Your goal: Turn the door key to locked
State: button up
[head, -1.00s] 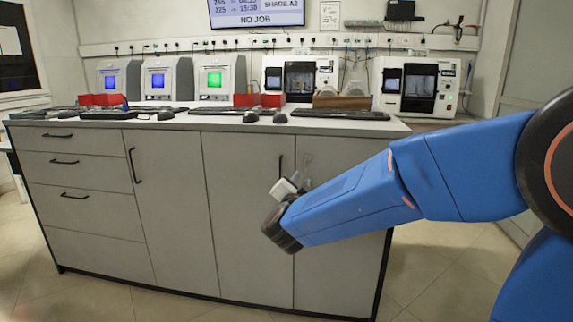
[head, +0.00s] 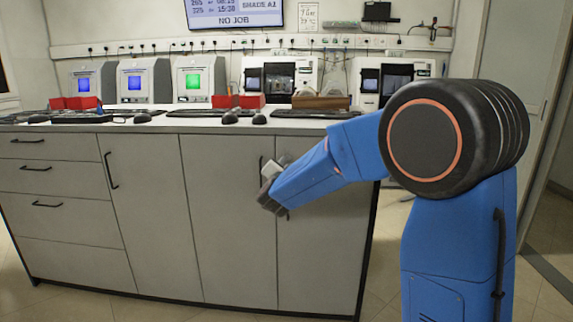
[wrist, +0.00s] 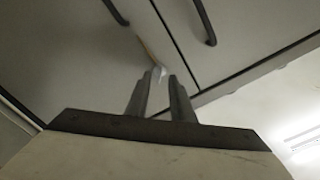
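The grey cabinet door (head: 235,225) has a black bar handle (head: 262,168) and stands closed beside the far right door panel (head: 318,245). My gripper (head: 284,160) is at the top of these doors, close to their seam, and partly hidden behind my wrist. In the wrist view my gripper (wrist: 161,76) is open, its two grey fingers apart and pointing at the cabinet front. A small pale thing, perhaps the key (wrist: 158,72), shows at the fingertips, with a thin tan strip behind it. I cannot tell whether the fingers touch it or which way it is turned.
The white worktop (head: 180,126) runs above the doors with keyboards, mice and red boxes (head: 238,101). Machines with lit screens (head: 192,82) stand along the back. Two dark handles (wrist: 205,22) show in the wrist view. Floor is free right of the cabinet.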

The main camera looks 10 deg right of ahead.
jog(key=shift+x, duration=1)
grip_shut()
jog(key=shift+n, duration=4)
